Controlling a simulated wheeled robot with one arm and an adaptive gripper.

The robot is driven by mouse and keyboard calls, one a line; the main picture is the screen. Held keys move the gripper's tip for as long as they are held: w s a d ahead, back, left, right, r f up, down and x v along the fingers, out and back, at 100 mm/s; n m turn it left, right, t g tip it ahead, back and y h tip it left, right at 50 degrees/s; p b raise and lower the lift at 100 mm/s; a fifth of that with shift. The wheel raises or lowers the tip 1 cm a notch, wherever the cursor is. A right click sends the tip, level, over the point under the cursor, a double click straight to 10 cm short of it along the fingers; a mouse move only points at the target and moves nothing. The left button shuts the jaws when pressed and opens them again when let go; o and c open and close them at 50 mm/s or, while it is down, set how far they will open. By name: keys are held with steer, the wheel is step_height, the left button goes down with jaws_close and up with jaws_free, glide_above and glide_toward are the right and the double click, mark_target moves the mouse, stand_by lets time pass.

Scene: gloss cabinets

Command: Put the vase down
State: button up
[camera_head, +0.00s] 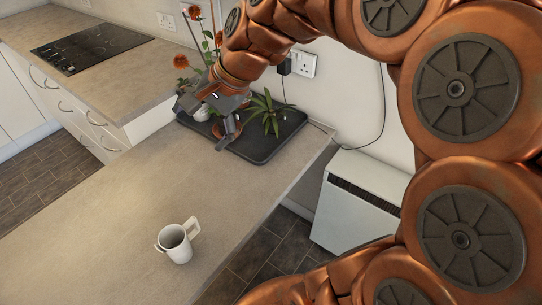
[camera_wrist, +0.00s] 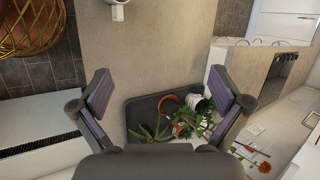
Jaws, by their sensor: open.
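The white vase (camera_head: 201,114) with tall orange-red flowers (camera_head: 196,40) stands on a dark tray (camera_head: 262,150) at the far end of the counter, partly hidden by my gripper. The wrist view also shows the vase (camera_wrist: 200,103) inside the tray (camera_wrist: 137,108), right of a terracotta pot (camera_wrist: 166,103). My gripper (camera_head: 208,117) is over the tray, with its fingers spread apart. In the wrist view my gripper (camera_wrist: 160,95) has nothing between its fingers, and the vase lies toward the right finger. I cannot tell how far the fingertips are from the vase.
A spiky green plant (camera_head: 267,112) shares the tray. A white mug (camera_head: 176,243) stands on the near counter (camera_head: 120,220), which has clear room around it. A hob (camera_head: 92,48) is at the back left. A white heater (camera_head: 355,208) stands on the floor beyond the counter's right edge.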

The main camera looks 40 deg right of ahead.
steer(key=s+f+n+g+h, duration=0.2)
steer(key=s+f+n, duration=0.4)
steer(key=s, duration=0.5)
steer(key=s+f+n+g+h, duration=0.2)
steer(key=s+f+n+g, duration=0.2)
steer(key=s, duration=0.6)
step_height(320, 180, down, 4)
steer(key=n, duration=0.2)
steer(key=shift+s+d+r+n+h, duration=0.2)
steer(key=shift+s+n+h, duration=0.1)
steer(key=shift+s+h, duration=0.1)
